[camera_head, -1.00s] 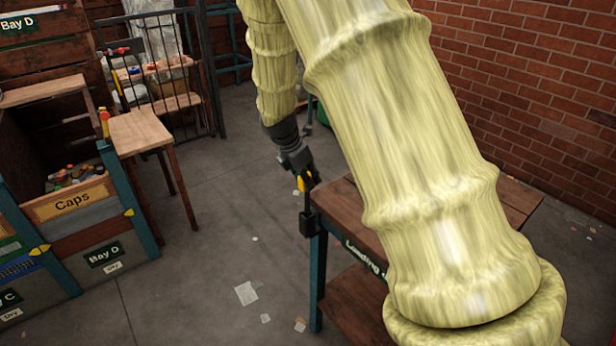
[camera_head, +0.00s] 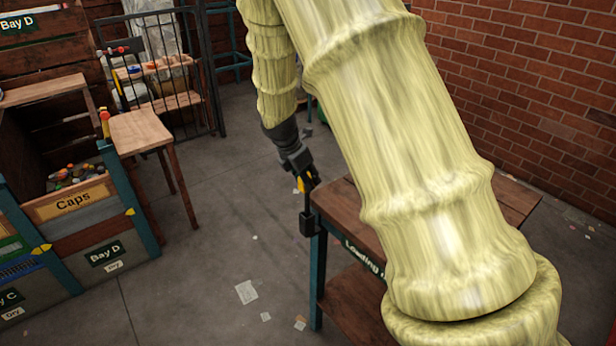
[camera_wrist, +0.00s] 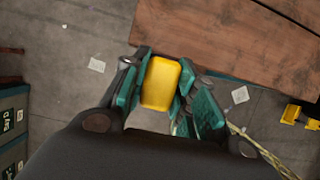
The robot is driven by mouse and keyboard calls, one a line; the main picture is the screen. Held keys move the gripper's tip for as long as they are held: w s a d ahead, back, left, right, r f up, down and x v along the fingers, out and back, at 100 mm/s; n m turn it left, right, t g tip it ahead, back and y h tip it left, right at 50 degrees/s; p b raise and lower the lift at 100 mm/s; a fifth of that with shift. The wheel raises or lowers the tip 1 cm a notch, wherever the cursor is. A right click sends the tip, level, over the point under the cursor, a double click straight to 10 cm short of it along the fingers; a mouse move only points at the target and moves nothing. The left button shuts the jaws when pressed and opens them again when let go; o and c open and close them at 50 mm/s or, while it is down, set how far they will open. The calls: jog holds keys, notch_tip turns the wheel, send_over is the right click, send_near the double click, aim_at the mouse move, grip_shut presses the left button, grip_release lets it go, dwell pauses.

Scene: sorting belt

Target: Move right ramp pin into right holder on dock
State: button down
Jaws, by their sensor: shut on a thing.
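My gripper (camera_head: 305,180) is above the left corner of the wooden-topped loading dock (camera_head: 345,205). In the wrist view its teal finger pads (camera_wrist: 160,86) are shut on both sides of a yellow block, the head of the pin (camera_wrist: 161,83). The pin's yellow head also shows in the head view (camera_head: 300,184). A black block, seemingly a holder (camera_head: 309,224), is at the dock's corner, directly below the gripper. A thin dark upright part joins the two in the picture. I cannot tell whether the pin's lower end is inside the block.
Wooden bays with a Caps bin (camera_head: 75,203) stand at the left, beside a small wooden table (camera_head: 138,130). A wire cage (camera_head: 165,85) is behind. Yellow pieces (camera_wrist: 290,113) show right in the wrist view. Open floor with paper scraps lies between the bays and dock.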

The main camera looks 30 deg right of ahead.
jog(key=shift+f, duration=0.2)
dwell(0.5)
jog(key=shift+f+b, duration=1.25)
jog(key=shift+f, duration=2.65)
jog(key=c, duration=1.1)
grip_release()
jog(key=shift+o, duration=0.2)
jog(key=v, duration=1.2)
jog(key=shift+f, duration=0.1)
